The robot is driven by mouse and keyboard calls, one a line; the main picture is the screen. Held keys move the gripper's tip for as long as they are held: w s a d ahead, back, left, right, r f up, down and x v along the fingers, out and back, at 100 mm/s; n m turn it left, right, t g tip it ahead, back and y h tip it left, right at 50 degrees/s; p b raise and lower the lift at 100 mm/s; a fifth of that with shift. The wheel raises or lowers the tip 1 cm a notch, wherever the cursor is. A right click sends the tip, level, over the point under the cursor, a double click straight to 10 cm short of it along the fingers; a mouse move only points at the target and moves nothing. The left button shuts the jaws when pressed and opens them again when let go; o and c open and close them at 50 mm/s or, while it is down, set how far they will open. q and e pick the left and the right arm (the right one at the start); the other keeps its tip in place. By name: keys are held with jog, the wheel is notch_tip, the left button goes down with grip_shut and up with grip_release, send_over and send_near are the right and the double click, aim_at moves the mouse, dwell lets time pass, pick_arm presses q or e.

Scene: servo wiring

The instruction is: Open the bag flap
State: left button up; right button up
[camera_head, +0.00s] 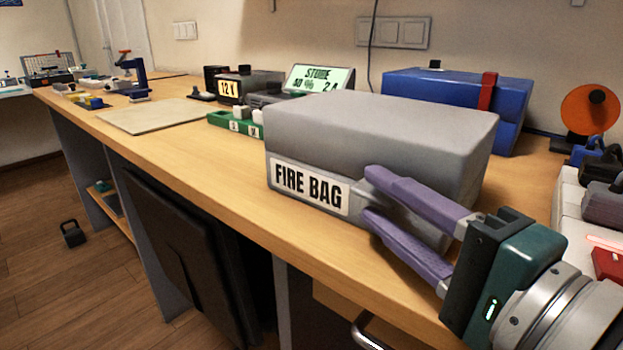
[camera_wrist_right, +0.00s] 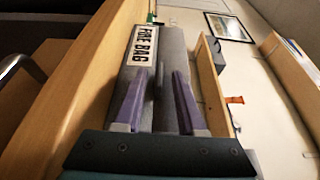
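The grey fire bag (camera_head: 385,125) sits on the workbench with its top flap closed. Its front carries a white label (camera_head: 308,187) reading FIRE BAG, which also shows in the right wrist view (camera_wrist_right: 143,45). My right gripper (camera_head: 369,193) is open at the bag's front, just right of the label, its purple fingers pointing at the bag. In the right wrist view a small grey tab (camera_wrist_right: 158,80) stands between the spread fingers (camera_wrist_right: 161,72), with gaps visible beside it. I cannot tell whether either finger touches the bag. My left gripper is not in view.
A blue case (camera_head: 450,92) with a red strap stands behind the bag. A green tray (camera_head: 235,125), a 12 V unit (camera_head: 250,84) and a lit display (camera_head: 318,78) stand to its left. The bench (camera_head: 190,150) is clear along its front left.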

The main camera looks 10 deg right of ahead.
jog(key=shift+x, duration=1.2)
grip_shut()
dwell(0.6)
